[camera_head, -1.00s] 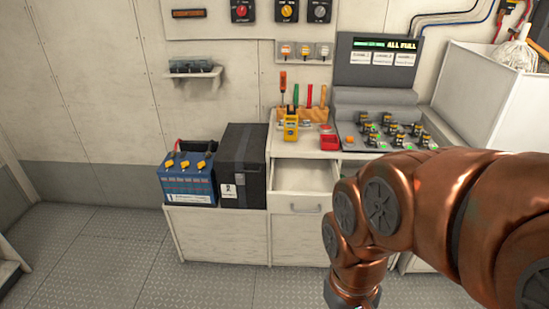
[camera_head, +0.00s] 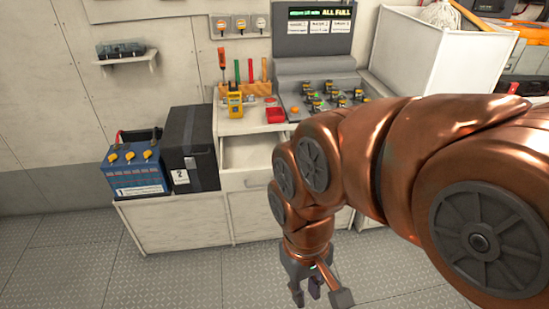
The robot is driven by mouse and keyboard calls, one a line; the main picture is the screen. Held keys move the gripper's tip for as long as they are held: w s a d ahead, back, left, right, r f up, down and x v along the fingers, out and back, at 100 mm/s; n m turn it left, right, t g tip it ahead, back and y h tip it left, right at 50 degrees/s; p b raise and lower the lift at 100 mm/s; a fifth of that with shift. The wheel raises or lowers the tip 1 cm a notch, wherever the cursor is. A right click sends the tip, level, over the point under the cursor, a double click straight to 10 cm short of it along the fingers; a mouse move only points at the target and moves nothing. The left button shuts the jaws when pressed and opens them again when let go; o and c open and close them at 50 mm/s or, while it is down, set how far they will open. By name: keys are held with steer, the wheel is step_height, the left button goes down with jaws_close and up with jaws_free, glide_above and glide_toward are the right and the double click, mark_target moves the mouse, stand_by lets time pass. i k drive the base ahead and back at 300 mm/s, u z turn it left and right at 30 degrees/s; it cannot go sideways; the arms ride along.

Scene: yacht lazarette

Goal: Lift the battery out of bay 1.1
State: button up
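A grey charging station (camera_head: 313,70) stands on the counter, with a sloped deck holding several small black-and-yellow batteries (camera_head: 318,104) in bays. Green lights show among them. The bay labels are too small to read, so I cannot tell which one is bay 1.1. The display (camera_head: 319,13) above reads "ALL FULL". My gripper (camera_head: 318,293) hangs low in front of the cabinet, well below and apart from the station. Its fingers are spread and nothing shows between them. My copper arm partly hides the station's right front.
An open drawer (camera_head: 253,152) juts out below the counter. A tool rack (camera_head: 243,90), yellow meter (camera_head: 235,104) and red box (camera_head: 275,115) sit left of the station. A blue battery (camera_head: 137,182) and black case (camera_head: 190,145) stand further left. The floor in front is clear.

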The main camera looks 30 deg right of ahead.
mark_target(317, 102)
steer(key=z, duration=0.6)
steer(key=i, duration=1.3)
steer(key=u, duration=0.7)
